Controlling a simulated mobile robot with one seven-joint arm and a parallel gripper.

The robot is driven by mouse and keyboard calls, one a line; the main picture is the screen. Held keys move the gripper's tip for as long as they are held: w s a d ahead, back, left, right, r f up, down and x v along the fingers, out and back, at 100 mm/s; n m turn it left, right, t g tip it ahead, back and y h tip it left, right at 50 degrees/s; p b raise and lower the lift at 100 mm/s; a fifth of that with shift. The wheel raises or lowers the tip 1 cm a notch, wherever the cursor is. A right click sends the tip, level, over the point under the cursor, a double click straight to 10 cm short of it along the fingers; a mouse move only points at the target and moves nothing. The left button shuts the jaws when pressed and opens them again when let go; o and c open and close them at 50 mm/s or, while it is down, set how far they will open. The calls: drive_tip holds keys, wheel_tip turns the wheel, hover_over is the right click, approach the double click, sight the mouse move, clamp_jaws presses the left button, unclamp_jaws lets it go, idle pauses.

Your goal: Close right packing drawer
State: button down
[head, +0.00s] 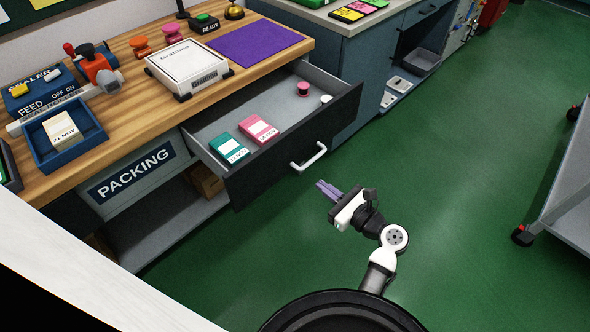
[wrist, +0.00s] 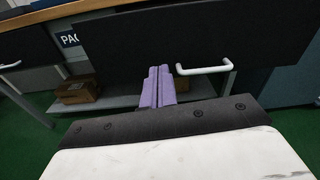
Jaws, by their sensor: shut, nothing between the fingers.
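The packing drawer (head: 287,165) on the right of the bench is pulled out, with a dark front and a white bar handle (head: 309,157). Inside lie a teal packet, a pink packet, a small pink round item and a small white one. The drawer front (wrist: 220,32) and its handle (wrist: 204,69) also show in the wrist view. My gripper (head: 327,189) has purple fingers, shut and empty.
The wooden bench top (head: 125,75) holds a white box (head: 188,66), a purple mat (head: 255,44) and a blue tray (head: 61,135). Cardboard boxes (wrist: 77,90) sit on the shelf below. A grey cart (head: 565,195) stands far right. Green floor (head: 450,130) between is clear.

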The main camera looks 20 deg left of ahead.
drive_tip(key=s, duration=0.1)
drive_tip(key=m+p, duration=0.1)
drive_tip(key=p, duration=0.1)
approach(278, 156)
drive_tip(key=shift+y, duration=0.4)
drive_tip(key=x, duration=0.6)
drive_tip(key=shift+w+a+f, duration=0.15)
drive_tip(key=shift+a+f, duration=0.15)
drive_tip(key=shift+a, duration=0.1)
drive_tip(key=shift+w+a, duration=0.25)
drive_tip(key=shift+a, duration=0.4)
drive_tip(key=b+x, duration=0.1)
drive_tip(key=x, duration=1)
drive_tip(key=b+x, duration=0.2)
drive_tip(key=x, duration=1)
drive_tip(key=shift+a+f, duration=0.1)
drive_tip(key=shift+f, duration=0.1)
drive_tip(key=shift+a+b, duration=0.25)
drive_tip(key=shift+b, duration=0.1)
drive_tip(key=shift+w+a+r, duration=0.1)
drive_tip(key=shift+w+r, duration=0.1)
drive_tip(key=shift+r, duration=0.2)
